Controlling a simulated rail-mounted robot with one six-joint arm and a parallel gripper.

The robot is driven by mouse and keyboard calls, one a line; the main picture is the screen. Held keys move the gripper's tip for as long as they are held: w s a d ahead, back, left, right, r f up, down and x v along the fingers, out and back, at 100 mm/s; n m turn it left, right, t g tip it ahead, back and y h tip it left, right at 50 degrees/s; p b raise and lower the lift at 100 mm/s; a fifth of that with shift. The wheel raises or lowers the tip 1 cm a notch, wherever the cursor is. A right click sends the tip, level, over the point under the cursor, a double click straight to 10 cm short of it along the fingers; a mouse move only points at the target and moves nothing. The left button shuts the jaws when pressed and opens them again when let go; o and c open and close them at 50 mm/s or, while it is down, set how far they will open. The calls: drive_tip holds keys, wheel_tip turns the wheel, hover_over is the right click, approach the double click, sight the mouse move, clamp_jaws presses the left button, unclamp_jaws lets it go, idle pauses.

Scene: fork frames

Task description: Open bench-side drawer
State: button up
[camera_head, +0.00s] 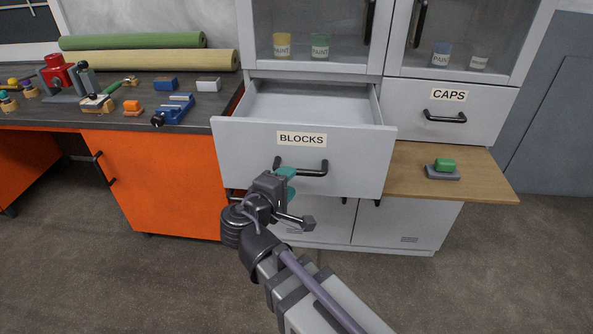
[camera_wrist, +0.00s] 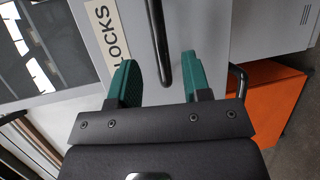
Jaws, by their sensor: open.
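The bench-side drawer (camera_head: 235,140), grey and labelled BLOCKS, stands pulled well out of the cabinet. The part of its inside that shows is empty. Its dark bar handle (camera_head: 312,173) is on the front below the label. My gripper (camera_head: 287,180) is at the left part of this handle, with teal fingers. In the wrist view my gripper (camera_wrist: 159,72) is open, and the handle (camera_wrist: 160,35) appears between the two fingers, with a gap on each side. Whether a finger touches it cannot be told. The drawer front (camera_wrist: 205,25) also shows there.
To the right are a shut CAPS drawer (camera_head: 480,105) and a wooden pull-out board (camera_head: 420,185) with a green block on a grey base. The orange bench (camera_head: 160,180) with tools stands left. Open floor (camera_head: 120,290) lies in front.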

drive_tip(key=v, duration=0.4)
drive_tip(key=shift+s+a, duration=0.15)
drive_tip(key=shift+s, duration=0.2)
drive_tip(key=s+d+f+m+g+y, duration=0.3)
drive_tip(key=d+f+m+g, duration=0.4)
drive_tip(key=d+f+g, duration=0.35)
drive_tip(key=d+f+m+g+y, duration=0.35)
drive_tip(key=d+m, duration=0.35)
drive_tip(key=d, duration=0.6)
wheel_tip(320, 180, up, 20)
drive_tip(key=p, duration=2)
drive_tip(key=shift+w+d, duration=0.25)
drive_tip(key=shift+d, duration=0.15)
